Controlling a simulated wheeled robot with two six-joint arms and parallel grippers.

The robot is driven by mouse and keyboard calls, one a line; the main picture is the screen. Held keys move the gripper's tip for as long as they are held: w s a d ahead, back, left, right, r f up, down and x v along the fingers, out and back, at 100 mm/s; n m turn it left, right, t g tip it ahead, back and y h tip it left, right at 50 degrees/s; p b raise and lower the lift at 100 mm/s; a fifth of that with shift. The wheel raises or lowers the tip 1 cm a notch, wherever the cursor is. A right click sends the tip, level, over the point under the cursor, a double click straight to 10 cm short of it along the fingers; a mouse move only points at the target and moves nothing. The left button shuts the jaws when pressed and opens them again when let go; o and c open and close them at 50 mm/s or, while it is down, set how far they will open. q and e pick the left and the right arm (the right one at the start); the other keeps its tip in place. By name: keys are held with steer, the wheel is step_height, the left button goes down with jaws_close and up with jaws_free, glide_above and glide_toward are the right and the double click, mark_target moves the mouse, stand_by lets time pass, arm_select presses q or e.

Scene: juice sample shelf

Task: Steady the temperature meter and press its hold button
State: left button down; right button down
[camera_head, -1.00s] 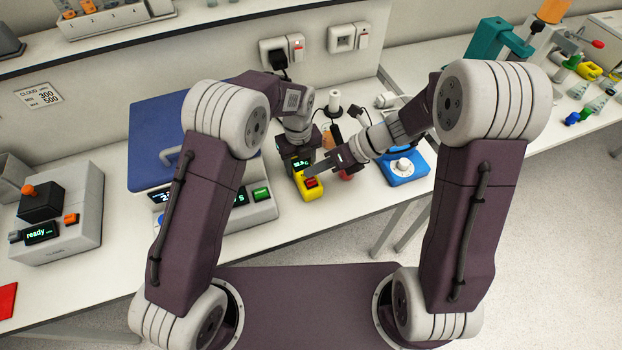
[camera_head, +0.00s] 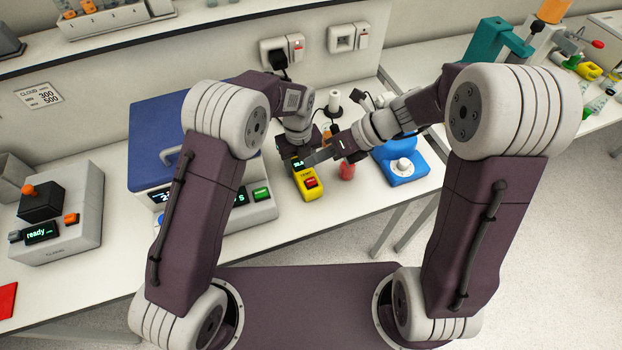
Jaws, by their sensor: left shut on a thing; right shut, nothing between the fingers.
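The yellow temperature meter (camera_head: 306,195) lies on the bench in the middle of the view, with a red button (camera_head: 310,183) on its near part and a small lit display (camera_head: 298,164) at its far end. My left gripper (camera_head: 295,155) is at the meter's far end and is shut on it; its fingers are mostly hidden by the wrist. My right gripper (camera_head: 318,158) is shut and empty. Its tip is above the meter beside the display, and the red button is uncovered. I cannot tell whether the tip touches the meter.
A blue device with a white knob (camera_head: 402,166) stands right of the meter. A red-capped item (camera_head: 346,171) is between them. A blue-lidded machine (camera_head: 160,140) with a green button stands left. The bench's front edge runs close to the meter.

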arm_select(q)
steer(key=c, duration=0.5)
jaws_free()
